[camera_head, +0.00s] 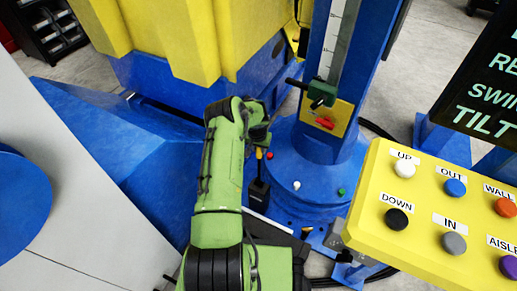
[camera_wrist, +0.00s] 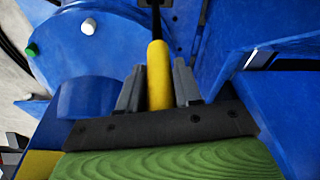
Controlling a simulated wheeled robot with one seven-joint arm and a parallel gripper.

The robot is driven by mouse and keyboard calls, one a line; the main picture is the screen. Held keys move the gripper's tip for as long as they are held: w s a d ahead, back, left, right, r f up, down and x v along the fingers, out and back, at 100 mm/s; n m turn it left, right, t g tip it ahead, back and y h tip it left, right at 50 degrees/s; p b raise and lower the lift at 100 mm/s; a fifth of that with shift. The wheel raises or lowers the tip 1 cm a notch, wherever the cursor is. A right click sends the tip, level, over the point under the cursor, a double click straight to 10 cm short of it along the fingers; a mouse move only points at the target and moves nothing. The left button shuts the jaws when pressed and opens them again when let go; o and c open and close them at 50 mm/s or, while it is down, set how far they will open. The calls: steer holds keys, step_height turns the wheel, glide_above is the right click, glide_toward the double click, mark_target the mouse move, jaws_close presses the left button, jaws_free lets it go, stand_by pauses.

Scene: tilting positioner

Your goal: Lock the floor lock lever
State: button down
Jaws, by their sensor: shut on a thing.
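The floor lock lever shows in the wrist view as a yellow grip (camera_wrist: 158,75) on a thin black rod. My gripper (camera_wrist: 158,88) has its two grey fingers on either side of this grip and is shut on it. In the head view, a short piece of the yellow grip (camera_head: 259,154) shows below my gripper (camera_head: 262,137), above a black base block (camera_head: 258,193) beside the blue round pedestal. My green arm and wrist hide the upper part of the lever there. Whether the lever is locked cannot be told.
A blue column (camera_head: 356,72) with a scale, a dark green clamp (camera_head: 321,92) and a red handle (camera_head: 324,122) rises from the round pedestal (camera_head: 318,178). A yellow button panel (camera_head: 427,218) stands at right. A yellow block (camera_head: 190,35) and blue frame crowd the left.

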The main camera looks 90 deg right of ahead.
steer(key=c, duration=1.1)
jaws_free()
steer(key=shift+s+d+r, duration=0.1)
steer(key=shift+s+d, duration=0.05)
steer(key=shift+d, duration=0.1)
steer(key=shift+o, duration=1.3)
steer(key=shift+d, duration=0.1)
steer(key=p+v, duration=0.4)
steer(key=v, duration=1.1)
steer(key=shift+r, duration=0.25)
steer(key=shift+a, duration=0.25)
